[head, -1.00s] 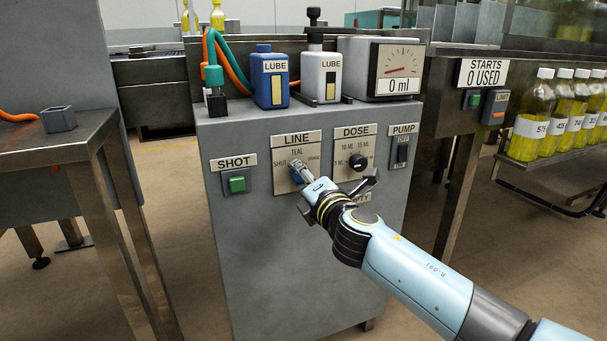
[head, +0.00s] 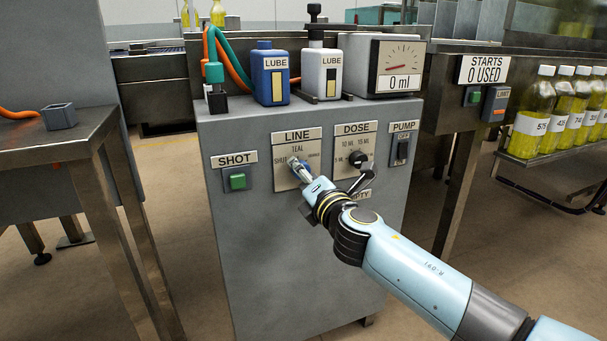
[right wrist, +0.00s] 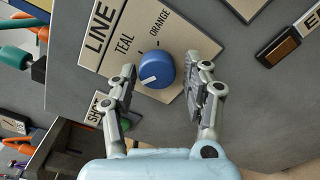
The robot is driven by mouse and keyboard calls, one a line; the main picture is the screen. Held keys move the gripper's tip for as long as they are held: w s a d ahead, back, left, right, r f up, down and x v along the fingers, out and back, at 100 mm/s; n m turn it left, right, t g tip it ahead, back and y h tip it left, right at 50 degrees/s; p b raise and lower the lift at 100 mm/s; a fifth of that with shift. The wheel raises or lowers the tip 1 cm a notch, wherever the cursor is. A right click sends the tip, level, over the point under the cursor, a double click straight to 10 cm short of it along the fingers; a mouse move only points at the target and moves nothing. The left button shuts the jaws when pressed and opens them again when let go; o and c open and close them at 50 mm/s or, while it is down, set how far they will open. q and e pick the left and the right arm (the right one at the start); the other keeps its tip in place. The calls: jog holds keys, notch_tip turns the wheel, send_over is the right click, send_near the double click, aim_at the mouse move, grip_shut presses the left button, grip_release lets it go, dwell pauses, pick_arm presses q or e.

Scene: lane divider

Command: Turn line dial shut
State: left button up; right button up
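The line dial (right wrist: 156,70) is a round blue knob with a white pointer mark, on a pale plate (right wrist: 181,72) lettered LINE, TEAL and ORANGE. In the right wrist view the mark points to the lower left, towards the left finger. That finger hides the lettering there; the head view shows SHUT at the plate's left. My right gripper (right wrist: 160,92) is open, with one finger on either side of the dial; I see a gap on the right and cannot tell contact on the left. In the head view my right gripper (head: 298,170) covers most of the dial. My left gripper is not in view.
On the same grey cabinet (head: 250,260) are a green SHOT button (head: 237,181), a black DOSE knob (head: 357,158) and a PUMP switch (head: 402,151). Lube bottles and a gauge (head: 398,66) reading 0 ml stand on top. A metal table (head: 60,150) stands left.

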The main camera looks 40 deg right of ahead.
jog(key=shift+o, duration=0.5)
jog(key=shift+r, duration=0.1)
jog(key=v, duration=1.2)
jog(key=shift+w+r, duration=0.1)
